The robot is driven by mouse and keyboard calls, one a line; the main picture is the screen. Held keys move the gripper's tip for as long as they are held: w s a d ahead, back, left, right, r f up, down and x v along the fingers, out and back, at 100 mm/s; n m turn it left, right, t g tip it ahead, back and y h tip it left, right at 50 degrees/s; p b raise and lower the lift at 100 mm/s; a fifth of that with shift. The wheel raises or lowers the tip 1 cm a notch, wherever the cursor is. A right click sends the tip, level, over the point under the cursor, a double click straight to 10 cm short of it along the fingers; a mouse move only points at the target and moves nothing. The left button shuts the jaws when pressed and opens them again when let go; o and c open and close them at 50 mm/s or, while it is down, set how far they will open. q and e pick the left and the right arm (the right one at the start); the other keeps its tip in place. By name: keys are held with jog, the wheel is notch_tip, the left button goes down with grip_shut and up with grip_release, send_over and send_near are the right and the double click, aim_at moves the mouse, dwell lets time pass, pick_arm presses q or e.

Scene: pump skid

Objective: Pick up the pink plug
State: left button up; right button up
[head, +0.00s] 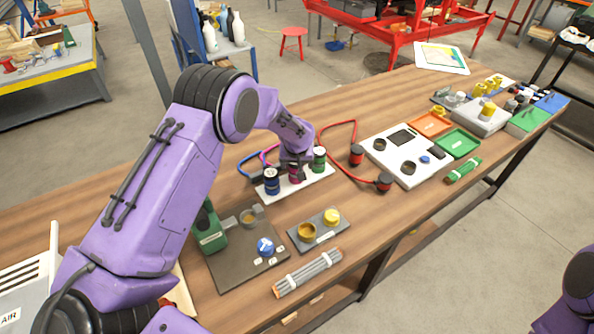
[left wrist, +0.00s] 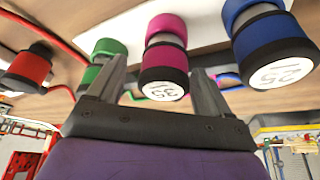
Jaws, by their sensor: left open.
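The pink plug (head: 294,175) stands between a blue plug (head: 271,182) and a green plug (head: 319,160) on a white board (head: 323,178). My left gripper (head: 296,158) is over the pink plug in the head view and partly hides it. In the left wrist view, the pink plug (left wrist: 165,52), with a black band and a white numbered end, shows between the two open fingers of my left gripper (left wrist: 157,68). I cannot tell whether the fingers touch it. The green plug (left wrist: 108,50) and the blue plug (left wrist: 265,40) flank it. My right gripper is out of view.
Red cables with black-and-red connectors (head: 356,155) lie right of the board. A grey plate with yellow parts (head: 319,229), a green tool (head: 211,232) and a bundle of grey rods (head: 308,272) lie nearer. A white panel (head: 405,150) and trays fill the right side.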

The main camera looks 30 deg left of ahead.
pick_arm(q)
jog(key=shift+s+r, duration=0.45)
jog(key=shift+s, duration=0.05)
jog(key=c, duration=1)
jog(key=shift+c, duration=1)
jog(key=shift+w+f, duration=0.15)
jog(key=shift+f, duration=0.05)
jog(key=shift+w+r+b, duration=0.1)
jog(key=shift+r+b, duration=1.05)
jog(key=shift+r, duration=0.25)
jog(key=s+d+r+b, duration=0.1)
jog(key=s+d+r, duration=0.1)
jog(key=d+r, duration=0.1)
jog(key=s+d+r+b, duration=0.1)
jog(key=s+d+r, duration=0.2)
jog(key=d+r, duration=0.1)
jog(key=s+d+r+b, duration=0.1)
jog(key=s+d+r, duration=0.1)
jog(key=d, duration=0.3)
jog(key=shift+s+r, duration=0.3)
jog(key=shift+r, duration=0.35)
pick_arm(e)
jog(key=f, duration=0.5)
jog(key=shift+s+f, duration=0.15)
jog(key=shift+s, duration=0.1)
